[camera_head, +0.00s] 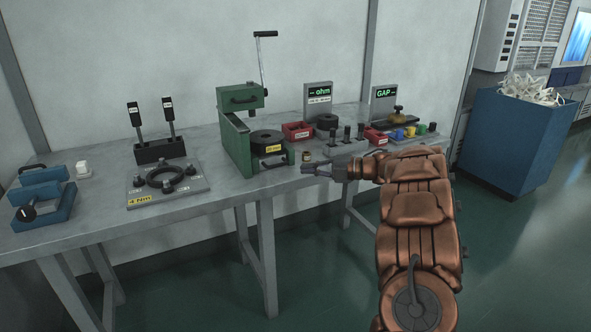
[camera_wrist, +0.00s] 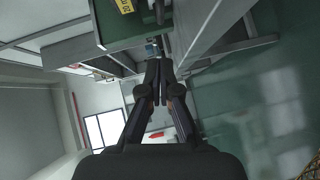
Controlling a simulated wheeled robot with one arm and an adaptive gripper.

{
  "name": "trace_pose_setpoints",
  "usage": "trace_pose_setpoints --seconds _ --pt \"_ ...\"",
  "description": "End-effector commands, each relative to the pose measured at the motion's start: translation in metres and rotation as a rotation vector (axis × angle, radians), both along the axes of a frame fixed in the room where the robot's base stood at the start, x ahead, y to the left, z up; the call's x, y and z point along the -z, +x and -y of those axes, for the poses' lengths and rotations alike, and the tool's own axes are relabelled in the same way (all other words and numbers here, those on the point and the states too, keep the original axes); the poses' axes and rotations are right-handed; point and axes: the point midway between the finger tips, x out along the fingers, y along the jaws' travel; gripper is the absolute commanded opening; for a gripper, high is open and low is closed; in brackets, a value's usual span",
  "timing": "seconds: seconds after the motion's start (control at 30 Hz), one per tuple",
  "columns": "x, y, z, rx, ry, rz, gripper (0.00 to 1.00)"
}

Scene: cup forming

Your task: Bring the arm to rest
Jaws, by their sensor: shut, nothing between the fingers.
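My copper-coloured arm (camera_head: 418,215) reaches in from the lower right in the head view. My gripper (camera_head: 312,169) points left in front of the workbench (camera_head: 105,222), near its front edge by the green press. In the wrist view my gripper (camera_wrist: 158,68) shows with its two fingers together, shut and empty. A small brass-coloured piece (camera_head: 306,156) stands on the bench just behind the gripper tip. I cannot tell the exact gap between the gripper and the bench edge.
The green lever press (camera_head: 236,150) stands close left of my gripper. Red bins (camera_head: 297,131), the ohm meter (camera_head: 318,98) and the GAP gauge (camera_head: 384,100) stand behind. A fixture plate (camera_head: 190,188) and blue block (camera_head: 42,200) are left. A blue scrap bin (camera_head: 515,140) stands right. Green floor is clear.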

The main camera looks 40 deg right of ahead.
Motion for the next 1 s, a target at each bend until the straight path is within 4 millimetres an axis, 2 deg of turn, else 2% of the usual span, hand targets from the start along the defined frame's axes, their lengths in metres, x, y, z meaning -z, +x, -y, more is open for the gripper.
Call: trace_pose_setpoints --seconds 0.1,0.3,0.67,0.77,0.83,1.0 --pt "-0.004 -0.018 0.013 0.004 -0.002 0.000 0.00" --pt "-0.006 -0.036 0.024 0.001 -0.001 -0.002 0.00" --pt "-0.007 -0.041 0.028 0.001 0.000 -0.002 0.00" --pt "-0.011 -0.033 0.028 0.022 -0.005 -0.002 0.00" --pt "-0.018 -0.020 0.029 0.063 -0.010 0.002 0.00" --pt "-0.053 0.032 0.036 0.261 -0.025 0.018 0.00"
